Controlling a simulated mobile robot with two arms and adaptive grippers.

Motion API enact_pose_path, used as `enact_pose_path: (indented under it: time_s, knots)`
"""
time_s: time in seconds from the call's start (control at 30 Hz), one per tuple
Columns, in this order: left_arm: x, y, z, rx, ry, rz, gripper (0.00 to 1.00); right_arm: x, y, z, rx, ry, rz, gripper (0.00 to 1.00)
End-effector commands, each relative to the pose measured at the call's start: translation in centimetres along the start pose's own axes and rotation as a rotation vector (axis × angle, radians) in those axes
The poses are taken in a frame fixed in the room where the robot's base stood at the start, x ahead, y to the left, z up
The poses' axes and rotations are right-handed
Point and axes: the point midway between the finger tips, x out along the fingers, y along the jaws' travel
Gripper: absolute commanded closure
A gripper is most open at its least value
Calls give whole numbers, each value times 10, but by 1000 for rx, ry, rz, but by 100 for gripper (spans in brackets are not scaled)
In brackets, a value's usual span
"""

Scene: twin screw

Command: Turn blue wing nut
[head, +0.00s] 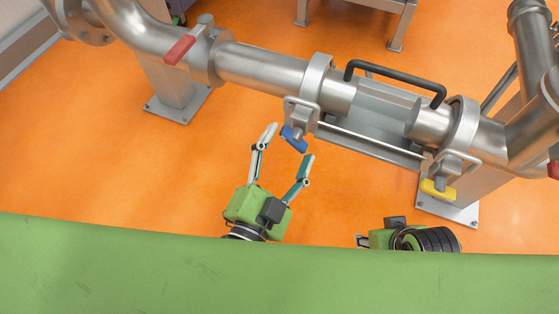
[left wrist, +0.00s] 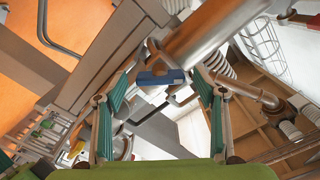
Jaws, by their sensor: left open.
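The blue wing nut (head: 294,139) hangs on the left clamp of the steel pipe in the head view. It is tilted there. In the left wrist view the blue wing nut (left wrist: 160,78) shows near the middle, between the fingertips and beyond them. My left gripper (head: 291,141) is open, with one finger on either side of the nut in the head view. No contact shows. In the left wrist view my left gripper (left wrist: 162,82) is spread wide and empty.
A yellow wing nut (head: 437,189) sits on the right clamp. A black handle (head: 395,78) spans the pipe section between the clamps. A red valve handle (head: 179,49) is at the upper left. The orange floor below the pipe is clear.

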Motion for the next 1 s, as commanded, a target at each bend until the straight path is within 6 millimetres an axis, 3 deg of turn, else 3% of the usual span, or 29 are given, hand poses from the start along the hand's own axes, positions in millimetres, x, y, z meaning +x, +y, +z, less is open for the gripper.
enact_pose_path:
  time_s: [0.17, 0.63, 1.0]
  knots:
    - [-18, 1, 1, -3, -5, 2, 36, 0, 0, 0, 0, 0, 0, 60]
    - [-98, 1, 2, -1, -9, 4, 36, 0, 0, 0, 0, -1, 0, 60]
    - [-115, 0, 0, 0, 1, 1, 36, 0, 0, 1, 0, -2, 0, 60]
